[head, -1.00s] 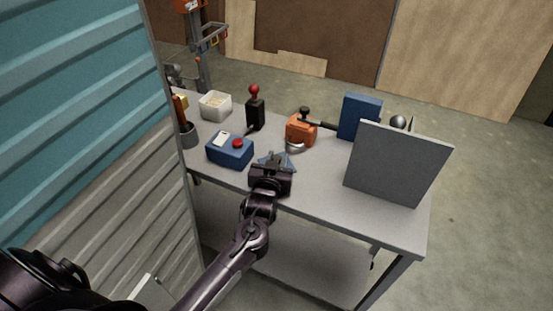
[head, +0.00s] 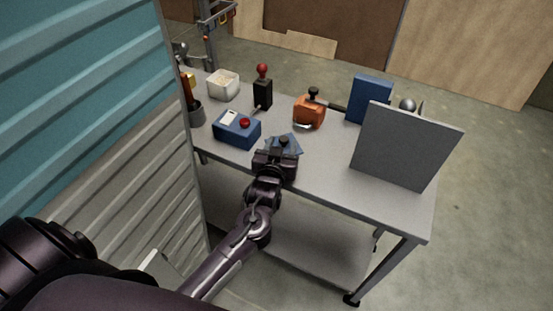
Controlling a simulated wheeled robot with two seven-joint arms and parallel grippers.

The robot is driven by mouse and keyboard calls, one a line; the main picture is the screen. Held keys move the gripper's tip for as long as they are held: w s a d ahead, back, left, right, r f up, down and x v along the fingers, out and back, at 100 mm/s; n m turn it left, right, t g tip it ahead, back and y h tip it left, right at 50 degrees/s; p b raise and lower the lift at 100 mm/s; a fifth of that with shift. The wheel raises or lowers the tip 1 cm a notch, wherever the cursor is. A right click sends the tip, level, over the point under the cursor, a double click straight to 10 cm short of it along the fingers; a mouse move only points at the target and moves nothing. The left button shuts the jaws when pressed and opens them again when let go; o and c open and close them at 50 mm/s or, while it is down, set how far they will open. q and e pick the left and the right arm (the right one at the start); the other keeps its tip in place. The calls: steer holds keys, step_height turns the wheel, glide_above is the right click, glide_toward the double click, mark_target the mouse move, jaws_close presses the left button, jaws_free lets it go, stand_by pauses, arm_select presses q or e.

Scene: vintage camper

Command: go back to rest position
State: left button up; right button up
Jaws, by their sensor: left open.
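My left gripper (head: 284,147) is open over the front edge of the grey workbench (head: 335,172). A small dark round shape shows between its fingers, and I cannot tell whether it is part of the gripper. A blue box with a red button (head: 236,131) sits on the bench just left of the gripper. An orange device with a black knob (head: 310,111) stands behind it to the right, apart from the fingers. My right gripper is not in view.
A black post with a red ball (head: 263,90), a white bin (head: 223,86) and a dark cup (head: 196,113) stand farther back. A grey panel (head: 405,146) and a blue box (head: 370,98) stand at right. The teal and grey corrugated wall (head: 100,130) is close on the left.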

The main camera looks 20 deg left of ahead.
arm_select(q)
steer(key=v, duration=0.9)
steer(key=shift+s, duration=0.2)
